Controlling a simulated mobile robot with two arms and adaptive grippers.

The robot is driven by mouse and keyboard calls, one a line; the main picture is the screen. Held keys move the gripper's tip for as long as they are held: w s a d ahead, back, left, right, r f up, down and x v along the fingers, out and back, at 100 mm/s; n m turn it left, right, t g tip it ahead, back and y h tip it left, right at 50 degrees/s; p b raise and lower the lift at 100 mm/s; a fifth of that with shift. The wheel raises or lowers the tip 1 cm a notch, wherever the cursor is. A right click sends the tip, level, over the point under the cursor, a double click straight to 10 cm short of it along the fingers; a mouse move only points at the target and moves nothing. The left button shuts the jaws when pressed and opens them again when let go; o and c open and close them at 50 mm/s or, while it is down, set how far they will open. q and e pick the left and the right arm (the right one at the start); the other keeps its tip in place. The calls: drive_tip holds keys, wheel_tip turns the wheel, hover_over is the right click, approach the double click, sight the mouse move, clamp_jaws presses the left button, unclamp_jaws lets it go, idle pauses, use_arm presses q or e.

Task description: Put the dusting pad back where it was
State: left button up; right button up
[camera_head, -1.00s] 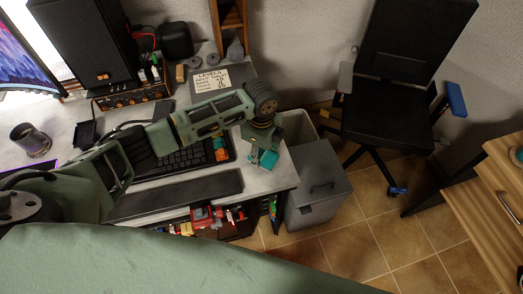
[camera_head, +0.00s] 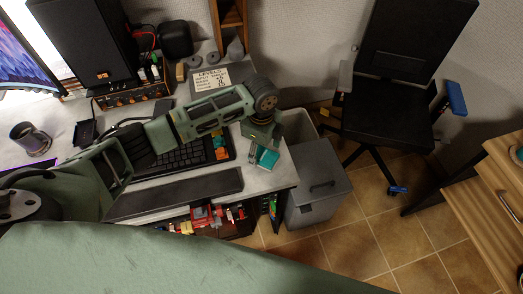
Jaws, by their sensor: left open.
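A teal block that looks like the dusting pad (camera_head: 266,157) is at the right front corner of the white desk (camera_head: 280,175). My left gripper (camera_head: 262,147) is open and points down just above and behind the pad. The wrist and arm hide part of the gripper, and I cannot tell whether its fingers touch the pad. My right gripper is not in view.
A keyboard (camera_head: 185,157) with orange keys and a dark bar (camera_head: 180,194) lie left of the pad. A grey bin (camera_head: 316,184) stands beside the desk. Speakers (camera_head: 86,45) and a sign (camera_head: 211,79) are at the back. An office chair (camera_head: 401,90) stands right.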

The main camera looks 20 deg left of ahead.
sight(262, 154)
use_arm(q)
wheel_tip(262, 154, up, 11)
drive_tip(key=shift+b, duration=0.3)
